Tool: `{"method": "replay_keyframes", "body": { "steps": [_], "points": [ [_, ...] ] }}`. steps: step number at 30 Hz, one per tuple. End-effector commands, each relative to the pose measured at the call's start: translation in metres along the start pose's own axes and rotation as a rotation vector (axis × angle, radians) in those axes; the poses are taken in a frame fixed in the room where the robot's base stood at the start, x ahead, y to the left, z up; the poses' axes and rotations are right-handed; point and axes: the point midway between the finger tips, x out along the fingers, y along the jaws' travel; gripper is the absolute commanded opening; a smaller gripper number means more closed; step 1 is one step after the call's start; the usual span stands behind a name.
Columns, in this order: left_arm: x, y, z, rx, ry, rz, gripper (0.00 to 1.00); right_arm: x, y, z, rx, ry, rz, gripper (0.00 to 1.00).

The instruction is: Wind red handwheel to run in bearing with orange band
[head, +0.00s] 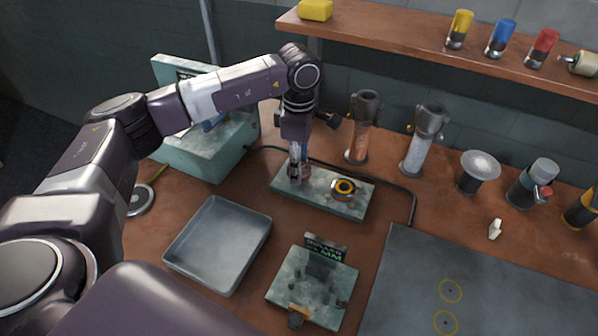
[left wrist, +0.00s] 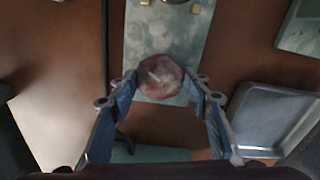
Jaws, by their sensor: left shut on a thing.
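A pale green base plate (head: 312,201) lies on the brown bench in the head view, and also shows in the left wrist view (left wrist: 195,38). The bearing with the orange band (head: 343,187), a dark ring with an orange-yellow rim, sits on the plate's right part. The red handwheel (left wrist: 160,77) is at the plate's other end; in the head view my gripper mostly hides it. My left gripper (head: 299,172) points down over that end. In the left wrist view its two blue fingers (left wrist: 163,95) are shut on the handwheel, one each side. My right gripper is not in view.
A grey tray (head: 218,245) and a small green fixture (head: 312,285) stand in front of the plate. A green machine (head: 208,150) is at left. Several glass-filled holders, including one with clear tubes (head: 420,140), stand behind. A dark mat (head: 480,285) is at right.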

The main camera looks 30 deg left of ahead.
Motion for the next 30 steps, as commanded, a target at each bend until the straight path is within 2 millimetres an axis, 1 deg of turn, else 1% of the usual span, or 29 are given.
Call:
{"method": "replay_keyframes", "body": {
  "steps": [1, 12, 21, 30],
  "points": [
    [0.002, 0.002, 0.001, 0.044, -0.003, 0.007, 0.2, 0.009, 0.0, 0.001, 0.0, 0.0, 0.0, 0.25],
    [0.001, 0.002, 0.001, 0.392, -0.003, 0.008, 0.2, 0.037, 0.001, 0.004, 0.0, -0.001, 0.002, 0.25],
    [-0.001, 0.002, 0.001, 0.624, -0.002, 0.008, 0.2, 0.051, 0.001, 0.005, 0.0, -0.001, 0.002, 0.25],
    [-0.002, 0.002, 0.001, 0.756, -0.002, 0.008, 0.2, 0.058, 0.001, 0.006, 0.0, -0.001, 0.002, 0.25]
  ]
}}
